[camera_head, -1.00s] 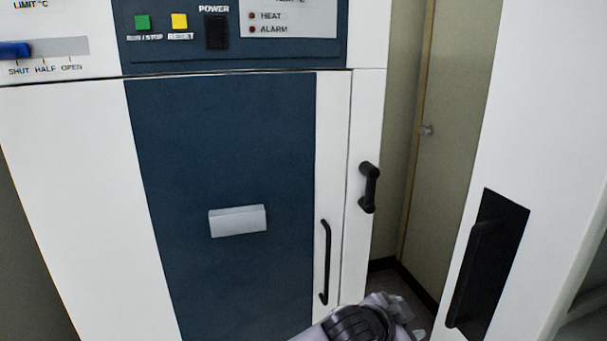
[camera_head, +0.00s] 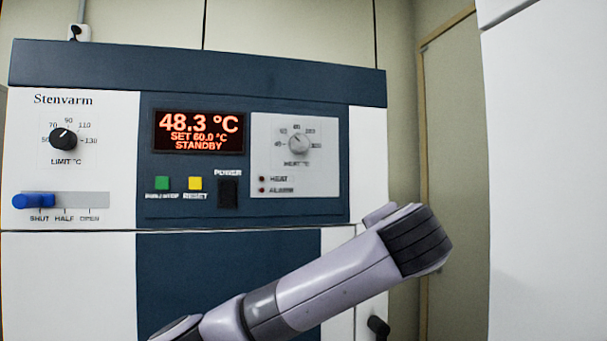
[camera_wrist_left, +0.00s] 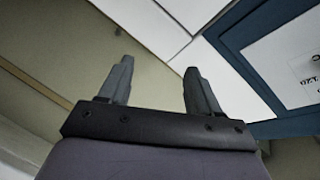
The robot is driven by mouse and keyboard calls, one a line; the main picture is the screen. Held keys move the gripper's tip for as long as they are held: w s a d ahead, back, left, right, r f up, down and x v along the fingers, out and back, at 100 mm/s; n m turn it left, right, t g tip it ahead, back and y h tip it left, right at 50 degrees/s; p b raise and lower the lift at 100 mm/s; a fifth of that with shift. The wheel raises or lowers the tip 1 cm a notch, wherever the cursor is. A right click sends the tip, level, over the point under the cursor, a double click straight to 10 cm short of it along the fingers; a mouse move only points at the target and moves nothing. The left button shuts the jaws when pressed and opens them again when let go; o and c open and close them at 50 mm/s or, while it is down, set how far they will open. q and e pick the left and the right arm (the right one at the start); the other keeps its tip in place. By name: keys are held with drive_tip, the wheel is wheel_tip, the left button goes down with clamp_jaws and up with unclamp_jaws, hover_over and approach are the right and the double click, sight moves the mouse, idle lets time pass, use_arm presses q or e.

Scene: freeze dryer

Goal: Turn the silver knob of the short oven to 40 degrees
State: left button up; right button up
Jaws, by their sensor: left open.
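The silver knob (camera_head: 298,145) sits on a light square plate at the right of the oven's control panel in the head view. Its pointer seems to lean to the upper left; the small dial numbers are blurred. In the left wrist view a grey part of a knob (camera_wrist_left: 316,58) shows at the right edge. My left gripper (camera_wrist_left: 155,75) is open and empty in that view, with the panel off to its right and no contact. In the head view my arm crosses below the panel, and its gripper fingers cannot be made out. My right gripper is not in view.
The oven's display (camera_head: 198,131) reads 48.3 °C, SET 60.0 °C, STANDBY. A black limit knob (camera_head: 64,139), a blue slider (camera_head: 35,201) at SHUT, and green (camera_head: 162,183) and yellow (camera_head: 195,183) buttons are on the front. A tall white cabinet (camera_head: 540,180) stands at right.

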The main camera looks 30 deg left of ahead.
sight(301, 143)
use_arm(q)
drive_tip(key=s+a+r+n+g+y, duration=0.1)
drive_tip(key=s+a+r+n+y, duration=0.3)
drive_tip(key=r, duration=0.4)
drive_tip(key=s+a+r+n+g+y, duration=0.1)
drive_tip(key=s+a+r+y, duration=0.15)
drive_tip(key=s+r, duration=0.5)
drive_tip(key=shift+n+g, duration=0.3)
drive_tip(key=p+x, duration=0.1)
drive_tip(key=x, duration=0.2)
drive_tip(key=r+p+x, duration=0.1)
drive_tip(key=x, duration=0.3)
drive_tip(key=shift+w+r+p, duration=0.2)
drive_tip(key=shift+w+p, duration=0.15)
drive_tip(key=shift+w+a+f, duration=0.1)
drive_tip(key=shift+w+a, duration=0.25)
drive_tip(key=shift+w, duration=0.05)
drive_tip(key=c, duration=1)
drive_tip(key=shift+c, duration=0.2)
drive_tip(key=shift+f, duration=0.1)
